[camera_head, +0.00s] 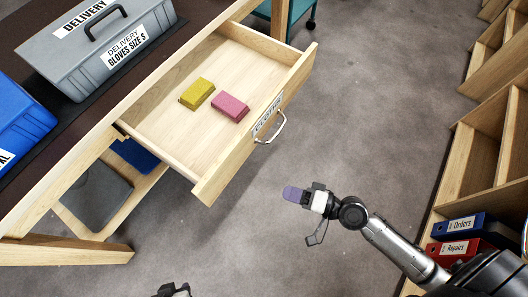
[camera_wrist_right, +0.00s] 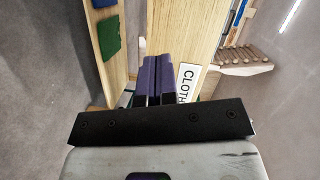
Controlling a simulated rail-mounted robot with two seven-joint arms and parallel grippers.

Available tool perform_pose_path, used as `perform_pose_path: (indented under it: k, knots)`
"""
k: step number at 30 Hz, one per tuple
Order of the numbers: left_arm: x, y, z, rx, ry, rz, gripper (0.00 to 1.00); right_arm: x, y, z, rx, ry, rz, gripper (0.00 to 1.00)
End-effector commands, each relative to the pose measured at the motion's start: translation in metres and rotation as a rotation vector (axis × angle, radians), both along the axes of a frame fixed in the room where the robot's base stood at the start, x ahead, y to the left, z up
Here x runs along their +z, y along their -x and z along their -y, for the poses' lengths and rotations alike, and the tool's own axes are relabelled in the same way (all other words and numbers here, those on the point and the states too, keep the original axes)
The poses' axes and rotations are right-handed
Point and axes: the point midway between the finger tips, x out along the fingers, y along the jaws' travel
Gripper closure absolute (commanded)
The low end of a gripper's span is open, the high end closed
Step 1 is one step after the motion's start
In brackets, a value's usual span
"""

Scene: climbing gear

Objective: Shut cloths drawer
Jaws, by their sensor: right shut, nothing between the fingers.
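The cloths drawer (camera_head: 222,172) stands pulled out from the wooden bench. Its front has a metal bar handle (camera_head: 276,132) and a label (camera_head: 265,114). A yellow block (camera_head: 197,92) and a pink block (camera_head: 231,107) lie inside. My right gripper (camera_head: 290,194) is shut and empty, apart from the drawer front, to the lower right of the handle. Its purple fingers (camera_wrist_right: 158,78) show together in the right wrist view, before the drawer front (camera_wrist_right: 188,30) and part of its label (camera_wrist_right: 185,82). A small dark part of my left gripper (camera_head: 173,290) shows at the bottom edge; its fingers cannot be made out.
A grey delivery box (camera_head: 95,48) and a blue box (camera_head: 20,118) stand on the bench. A lower shelf (camera_head: 70,222) under the bench holds dark and blue items. Wooden shelving (camera_head: 475,150) with binders (camera_head: 462,226) stands at the right. The floor (camera_head: 365,105) between is clear.

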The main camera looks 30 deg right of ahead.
Motion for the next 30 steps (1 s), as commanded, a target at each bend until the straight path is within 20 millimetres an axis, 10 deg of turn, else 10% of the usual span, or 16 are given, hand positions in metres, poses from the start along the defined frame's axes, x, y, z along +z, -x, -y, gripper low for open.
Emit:
perform_pose_path:
  k: [11,30]
  knots:
    - [0.002,-0.001,0.000,0.000,0.000,0.003,0.63,0.026,-0.027,0.028,-0.254,-0.281,-0.011,1.00]
    - [0.018,-0.001,0.003,0.007,0.010,0.002,0.63,0.026,-0.115,-0.025,-0.250,-0.288,-0.017,1.00]
